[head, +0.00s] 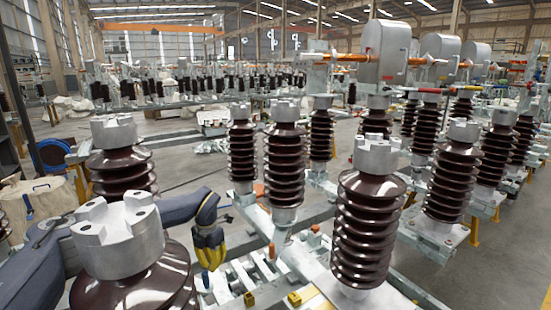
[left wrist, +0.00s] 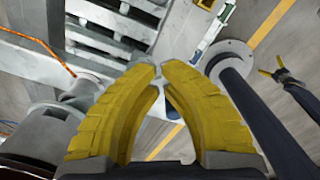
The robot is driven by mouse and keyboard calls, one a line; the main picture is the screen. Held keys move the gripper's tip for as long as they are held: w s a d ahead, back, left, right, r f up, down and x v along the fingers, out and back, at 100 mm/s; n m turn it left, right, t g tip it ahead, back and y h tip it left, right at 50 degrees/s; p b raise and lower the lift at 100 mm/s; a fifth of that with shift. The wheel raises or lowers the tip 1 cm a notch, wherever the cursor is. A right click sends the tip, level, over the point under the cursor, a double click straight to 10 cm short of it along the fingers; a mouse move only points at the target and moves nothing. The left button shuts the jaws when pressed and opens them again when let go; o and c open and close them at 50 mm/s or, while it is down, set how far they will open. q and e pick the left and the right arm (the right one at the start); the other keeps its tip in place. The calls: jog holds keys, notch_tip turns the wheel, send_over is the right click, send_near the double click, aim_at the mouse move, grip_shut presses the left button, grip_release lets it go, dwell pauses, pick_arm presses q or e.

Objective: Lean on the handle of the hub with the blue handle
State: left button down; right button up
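My left gripper (head: 210,262) has yellow fingers and hangs pointing down, left of the middle in the head view. In the left wrist view its fingertips (left wrist: 159,70) are close together with a narrow gap, and nothing is clearly held. A small blue piece (left wrist: 173,110) shows below and between the fingers; I cannot tell whether it is the blue handle. A bit of blue (head: 205,279) also shows just under the gripper in the head view. The hub itself is not clear. My right gripper (left wrist: 273,71) shows small at the right of the left wrist view, its yellow fingers spread.
Ribbed brown insulators with grey metal caps (head: 365,215) stand close on the right. Another insulator (head: 120,240) stands in front of my left arm. A pale slatted metal frame (left wrist: 112,35) lies below the gripper. Open floor (head: 185,160) shows behind.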

pick_arm(q)
jog(key=shift+w, duration=0.1)
dwell(0.3)
notch_tip(320, 180, up, 9)
dwell(0.9)
jog(key=shift+d, duration=0.1)
